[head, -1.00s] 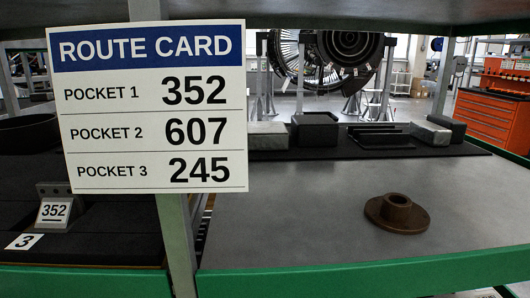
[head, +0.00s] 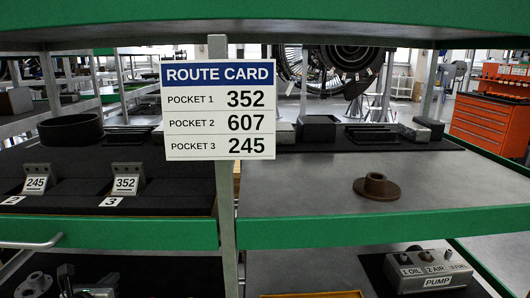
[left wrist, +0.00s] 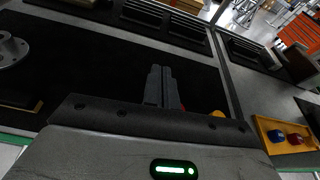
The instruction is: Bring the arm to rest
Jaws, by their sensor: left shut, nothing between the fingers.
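My left gripper (left wrist: 165,88) shows in the left wrist view with its two dark fingers together and nothing between them. It is over a black mat (left wrist: 80,65), apart from the grey flanged part (left wrist: 12,50) at the left. Small red and yellow bits show just right of the fingers, partly hidden by the gripper body. In the head view I cannot clearly make out the left gripper among the dark shapes at the lower left. My right gripper is not in view.
The route card (head: 218,110) hangs on a grey post (head: 226,225). Brackets 245 (head: 37,177) and 352 (head: 127,177) stand on the left shelf. A brown flange (head: 376,188) sits on the right shelf, above a pump box (head: 428,271). A yellow tray (left wrist: 265,130) holds coloured parts.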

